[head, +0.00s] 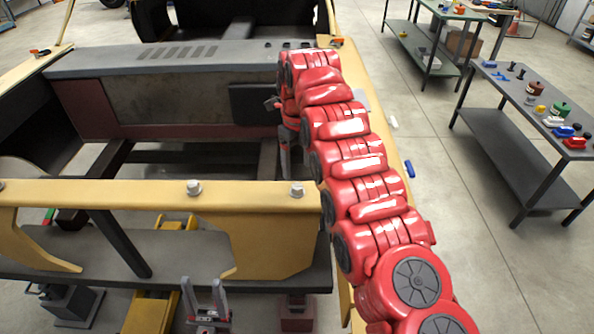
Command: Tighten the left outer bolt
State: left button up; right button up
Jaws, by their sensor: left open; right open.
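A tan crossbar (120,194) runs across the vehicle frame. Silver hex bolts stand on it: one at the left picture edge (2,187), a middle one (194,187) and one near its right end (297,190). How tight they are cannot be told. My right gripper (293,160) points down just behind the right end of the crossbar, open and partly hidden by my red arm. No tool shows in either gripper.
A blue object (409,169) and a white one (393,122) lie along the right side rail. A grey table (520,100) with several coloured items stands at right, a green table (440,12) behind it. A grey beam (180,57) spans the frame's back. Floor between is clear.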

notch_tip(320, 180, up, 12)
jog(key=p, duration=1)
jog(key=shift+f, duration=0.25)
